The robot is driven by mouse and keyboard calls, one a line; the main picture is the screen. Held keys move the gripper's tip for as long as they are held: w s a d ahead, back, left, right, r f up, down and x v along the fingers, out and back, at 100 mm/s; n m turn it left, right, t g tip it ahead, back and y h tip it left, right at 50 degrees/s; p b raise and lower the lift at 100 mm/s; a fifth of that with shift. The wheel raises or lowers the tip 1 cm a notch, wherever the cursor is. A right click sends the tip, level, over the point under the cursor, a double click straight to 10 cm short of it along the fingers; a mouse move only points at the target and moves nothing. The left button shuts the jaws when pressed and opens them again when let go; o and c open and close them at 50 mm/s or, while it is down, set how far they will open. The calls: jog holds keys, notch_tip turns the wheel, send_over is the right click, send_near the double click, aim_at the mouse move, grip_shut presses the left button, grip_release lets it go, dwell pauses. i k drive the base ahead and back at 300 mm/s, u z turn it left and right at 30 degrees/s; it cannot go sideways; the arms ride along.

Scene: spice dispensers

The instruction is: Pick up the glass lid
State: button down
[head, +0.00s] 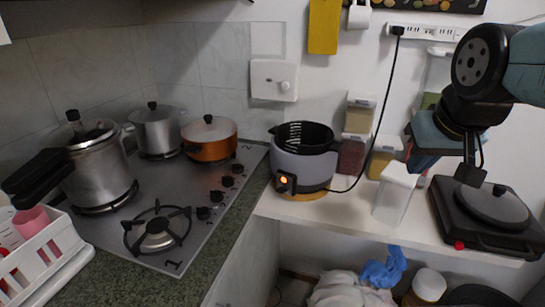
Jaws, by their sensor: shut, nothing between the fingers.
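A round dark grey lid (494,210) with a black knob lies on the black electric hot plate (443,207) at the right; it may be the glass lid. Another lid (209,128), pale with a black knob, covers the orange pot (211,147) on the stove. My gripper (469,180) comes down from the upper right. Its fingers are shut and empty, pointing down near the left rim of the hot plate's lid, left of its knob. I cannot tell whether they touch the lid.
A black cord (377,125) hangs from the socket strip. Pots stand on the stove (200,217).

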aim_at(492, 203)
jog(key=u, duration=0.3)
jog(key=k, duration=0.9)
jog(key=u, duration=0.25)
jog(key=i, duration=0.95)
jog(key=z, duration=1.65)
